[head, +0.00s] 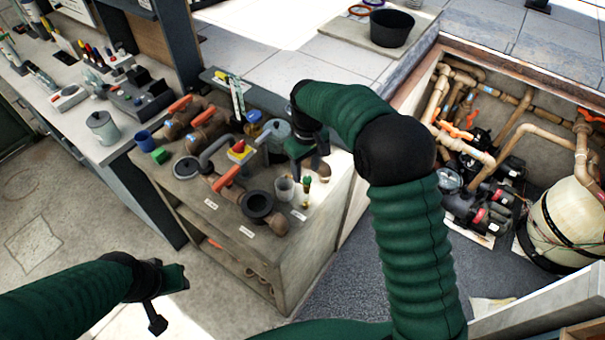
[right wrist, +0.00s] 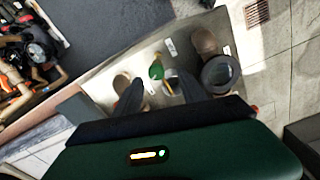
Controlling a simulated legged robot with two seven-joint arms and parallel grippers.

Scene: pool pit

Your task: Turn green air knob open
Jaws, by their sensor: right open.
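The green air knob (head: 307,181) sits on a small brass fitting on the bench top, near its right edge. It also shows in the right wrist view (right wrist: 156,70), beyond and between my two dark fingers. My right gripper (head: 305,166) is open and points down just behind the knob in the head view; its fingers (right wrist: 160,92) appear apart from the knob. My left gripper (head: 164,300) hangs over the floor at the lower left, away from the bench; its finger gap is unclear.
The cup stands close to the knob. A pit with pipes and a tank (head: 566,222) lies at right.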

